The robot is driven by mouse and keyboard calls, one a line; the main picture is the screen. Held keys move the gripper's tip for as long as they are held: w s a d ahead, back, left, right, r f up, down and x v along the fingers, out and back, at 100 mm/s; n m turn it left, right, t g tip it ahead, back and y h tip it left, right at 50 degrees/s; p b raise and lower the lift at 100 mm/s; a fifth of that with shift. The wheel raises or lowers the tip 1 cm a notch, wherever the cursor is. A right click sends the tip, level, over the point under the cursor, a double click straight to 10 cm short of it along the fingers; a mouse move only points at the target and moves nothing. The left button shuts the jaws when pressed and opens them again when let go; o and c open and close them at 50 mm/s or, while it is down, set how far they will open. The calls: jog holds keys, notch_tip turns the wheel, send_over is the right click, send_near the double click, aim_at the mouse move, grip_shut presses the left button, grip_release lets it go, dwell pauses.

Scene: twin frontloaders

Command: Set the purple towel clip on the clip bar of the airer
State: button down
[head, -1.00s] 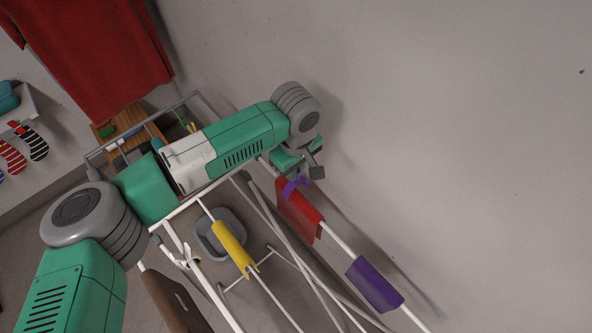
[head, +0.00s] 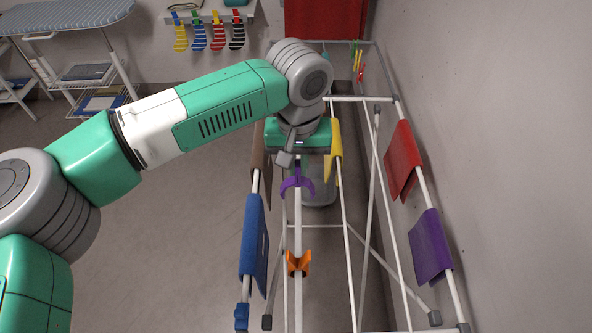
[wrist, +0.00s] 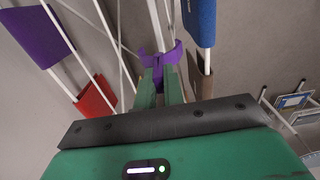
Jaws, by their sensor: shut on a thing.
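The purple towel clip (head: 297,186) is held between the fingertips of my gripper (head: 298,165), its curved arms spread towards the camera. In the wrist view the green fingers (wrist: 159,88) are shut on the purple clip (wrist: 163,56). The airer's white clip bar (head: 298,228) runs lengthwise down its middle, in line with the clip, and bears an orange clip (head: 298,263). In the wrist view the bar (wrist: 156,22) shows just beyond the clip. I cannot tell whether the clip touches the bar.
On rails left of the bar hang a brown towel (head: 258,150) and a blue towel (head: 254,235). A yellow towel (head: 334,152) hangs close right of my gripper. Red (head: 404,160) and purple (head: 431,247) towels hang on the right rail near the wall.

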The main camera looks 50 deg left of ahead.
aim_at(298, 178)
jog(key=shift+w+r, duration=0.1)
jog(key=shift+w, duration=0.1)
jog(key=shift+f+b, duration=3.3)
jog(key=shift+f, duration=2.5)
jog(key=c, duration=0.8)
grip_release()
jog(key=shift+o, duration=0.2)
jog(key=o, duration=0.6)
jog(key=shift+c, duration=0.2)
notch_tip(298, 178, up, 8)
jog(key=shift+f, duration=0.1)
